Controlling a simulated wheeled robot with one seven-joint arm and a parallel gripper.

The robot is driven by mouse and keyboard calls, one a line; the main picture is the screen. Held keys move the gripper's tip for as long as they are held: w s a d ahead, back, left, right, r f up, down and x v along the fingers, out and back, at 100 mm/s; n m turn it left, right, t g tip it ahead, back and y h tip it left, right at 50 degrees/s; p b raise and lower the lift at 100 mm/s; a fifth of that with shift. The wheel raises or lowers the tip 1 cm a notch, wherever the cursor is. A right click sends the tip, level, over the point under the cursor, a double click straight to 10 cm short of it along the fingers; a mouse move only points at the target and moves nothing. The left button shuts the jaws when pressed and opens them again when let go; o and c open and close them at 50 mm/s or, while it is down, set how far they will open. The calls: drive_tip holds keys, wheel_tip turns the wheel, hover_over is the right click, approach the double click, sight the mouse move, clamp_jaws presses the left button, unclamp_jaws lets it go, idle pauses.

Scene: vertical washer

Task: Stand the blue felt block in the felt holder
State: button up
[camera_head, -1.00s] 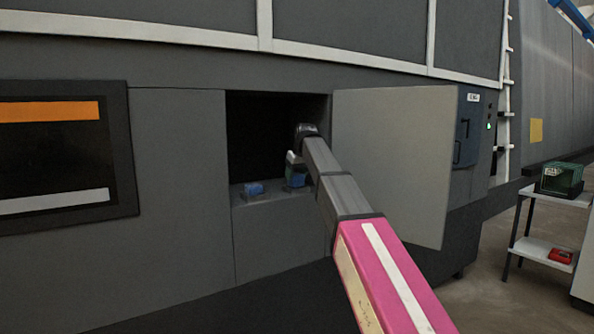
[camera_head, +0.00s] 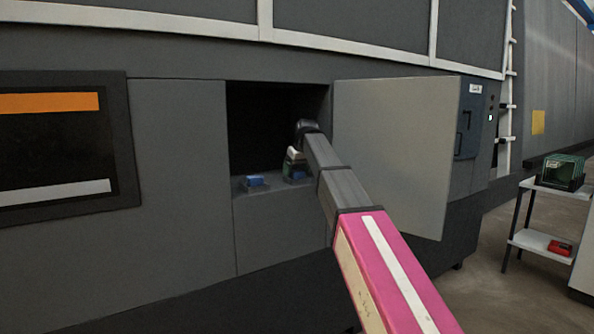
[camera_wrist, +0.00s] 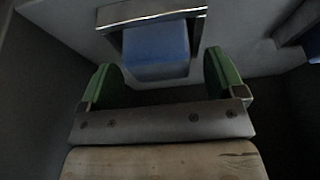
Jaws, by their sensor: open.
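A blue felt block (camera_wrist: 157,48) shows in the wrist view inside a grey metal-edged frame (camera_wrist: 150,14), which looks like the felt holder. I cannot tell how deep it sits. In the head view this blue block (camera_head: 298,177) is on the ledge of the open compartment, just below my gripper (camera_head: 294,163). In the wrist view my gripper (camera_wrist: 165,80) is open, its green fingers apart to either side of the block's near end, not visibly touching it. A second blue piece (camera_head: 256,181) sits on the ledge to the left; a blue piece (camera_wrist: 314,45) also shows at the wrist view's right edge.
The compartment (camera_head: 262,125) is dark inside, with its grey door (camera_head: 395,150) swung open to the right of my arm. A grey ledge (camera_head: 272,194) runs along its bottom. A white cart (camera_head: 548,240) with a green box (camera_head: 561,172) stands far right.

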drive_tip(key=v, duration=1)
drive_tip(key=shift+r, duration=0.4)
drive_tip(key=shift+s, duration=0.25)
